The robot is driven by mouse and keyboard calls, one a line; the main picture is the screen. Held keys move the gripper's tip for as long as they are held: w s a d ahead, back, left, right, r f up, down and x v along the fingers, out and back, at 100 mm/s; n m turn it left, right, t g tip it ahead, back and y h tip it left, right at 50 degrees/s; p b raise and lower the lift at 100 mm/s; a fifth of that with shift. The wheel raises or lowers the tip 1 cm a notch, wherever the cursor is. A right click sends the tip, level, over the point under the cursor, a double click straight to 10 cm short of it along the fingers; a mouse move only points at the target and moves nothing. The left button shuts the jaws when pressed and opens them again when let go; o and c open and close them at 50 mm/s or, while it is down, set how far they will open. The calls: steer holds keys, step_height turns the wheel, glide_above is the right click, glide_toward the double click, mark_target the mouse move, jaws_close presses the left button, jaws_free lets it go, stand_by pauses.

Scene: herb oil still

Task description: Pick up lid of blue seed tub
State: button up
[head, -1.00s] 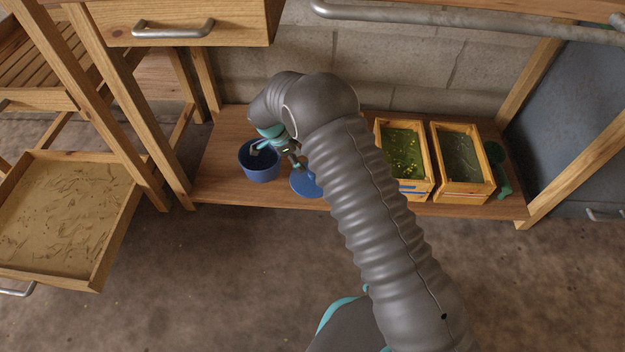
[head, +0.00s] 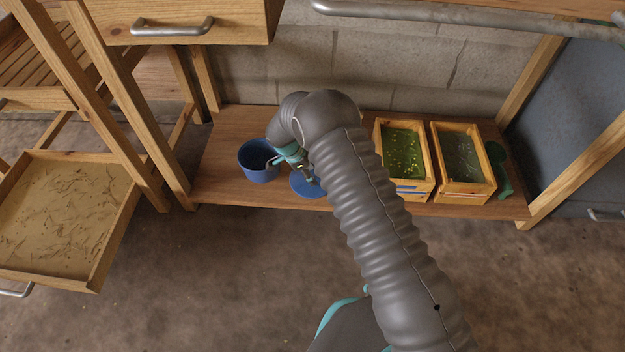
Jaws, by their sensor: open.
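The blue seed tub (head: 258,171) stands open and without its lid on the low wooden shelf, left of my arm. Its blue lid (head: 304,187) lies on the shelf just right of the tub, partly hidden by my gripper and arm. My gripper (head: 306,179) is open and points down over the lid. The picture is too small to tell whether the fingers touch it.
Two wooden boxes, one with green and yellow contents (head: 403,152) and one with darker green contents (head: 461,158), stand right of my arm. A green scoop-like thing (head: 500,170) lies beside them. A drawer (head: 190,28) overhangs above, and a wooden post (head: 135,110) stands at left.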

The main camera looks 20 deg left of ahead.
jaws_close()
steer(key=shift+r, duration=0.1)
steer(key=shift+r, duration=0.4)
step_height(320, 180, up, 9)
steer(key=a+r+n+t+y, duration=0.1)
steer(key=a+r+n+y, duration=0.1)
steer(key=a+n, duration=0.6)
steer(key=a+r+n+t+y+p, duration=0.1)
steer(key=a+r+n+y, duration=0.2)
steer(key=a+n, duration=0.5)
steer(key=shift+s+a+r, duration=0.2)
steer(key=shift+s+a, duration=0.15)
steer(key=shift+a, duration=0.45)
